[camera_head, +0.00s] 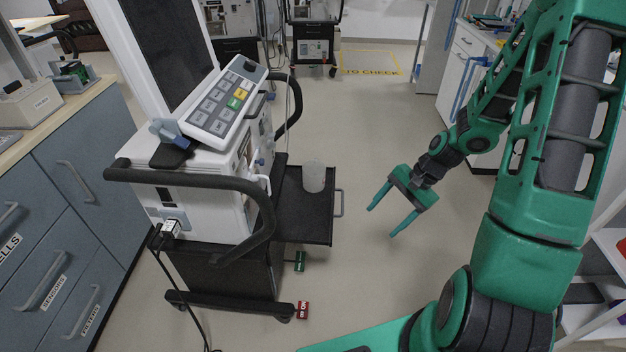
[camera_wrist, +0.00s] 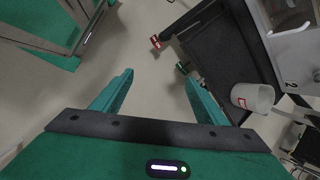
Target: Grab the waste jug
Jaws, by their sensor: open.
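The waste jug (camera_head: 314,176) is a whitish translucent cup-like container. It stands upright on a black side tray (camera_head: 291,226) at the right of the ventilator cart. In the wrist view the jug (camera_wrist: 252,97) shows at the right, with a small red-edged label on its side. My gripper (camera_head: 381,222) is open and empty. It is to the right of the tray, apart from the jug, over the floor. In the wrist view its two teal fingers (camera_wrist: 158,92) are spread with only floor between them.
The white ventilator (camera_head: 200,200) with a keypad and black handle rail stands left of the tray. The tray has a handle (camera_head: 339,203) on its right edge. Red (camera_head: 303,309) and green (camera_head: 299,261) tags sit low by the cart. Floor right of the tray is clear.

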